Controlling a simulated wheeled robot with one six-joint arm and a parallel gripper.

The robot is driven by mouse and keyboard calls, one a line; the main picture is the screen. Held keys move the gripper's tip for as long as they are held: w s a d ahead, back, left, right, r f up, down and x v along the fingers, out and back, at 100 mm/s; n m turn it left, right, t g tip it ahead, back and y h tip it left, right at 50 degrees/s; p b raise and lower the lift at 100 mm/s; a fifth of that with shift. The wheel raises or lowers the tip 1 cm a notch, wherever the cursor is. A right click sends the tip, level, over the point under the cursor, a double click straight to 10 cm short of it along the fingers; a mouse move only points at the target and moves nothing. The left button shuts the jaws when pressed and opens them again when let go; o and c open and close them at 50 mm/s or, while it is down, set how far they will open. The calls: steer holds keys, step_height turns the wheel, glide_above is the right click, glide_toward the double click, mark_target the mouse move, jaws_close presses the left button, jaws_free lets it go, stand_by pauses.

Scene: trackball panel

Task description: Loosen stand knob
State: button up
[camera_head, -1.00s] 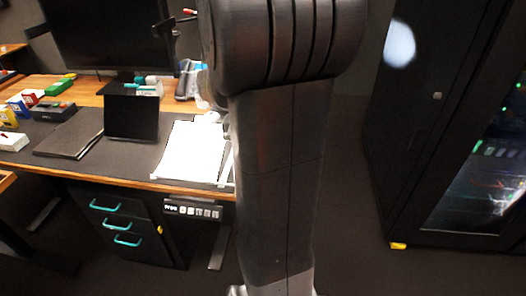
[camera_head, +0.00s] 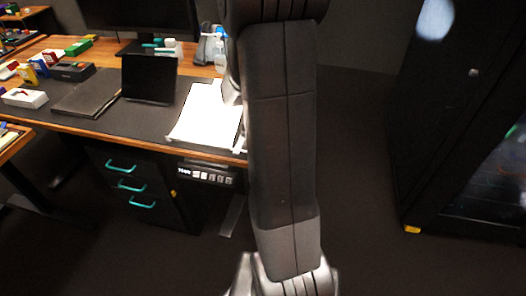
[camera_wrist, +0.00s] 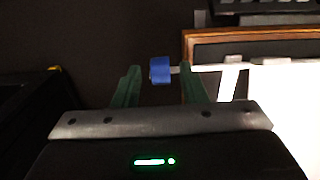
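The stand knob (camera_wrist: 160,70) is a small blue cylinder at the end of a pale rod (camera_wrist: 205,68) in the wrist view. My gripper (camera_wrist: 160,82) has green fingers standing apart, one to each side of the knob in the picture. A dark gap shows on both sides, so the fingers appear not to touch it. I cannot tell how deep the knob sits between them. A bright white panel (camera_wrist: 285,105) fills the right of the wrist view. In the head view a white panel (camera_head: 205,112) lies at the desk's front right; my arm hides the knob and gripper.
The desk (camera_head: 95,125) carries a dark tablet-like screen (camera_head: 149,79), a dark folder (camera_head: 88,97) and small boxes. A drawer unit (camera_head: 140,190) stands beneath. A black cabinet (camera_head: 460,130) stands at right. Floor between desk and cabinet is clear.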

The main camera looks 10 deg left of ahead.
steer(key=shift+f, duration=0.35)
jaws_close()
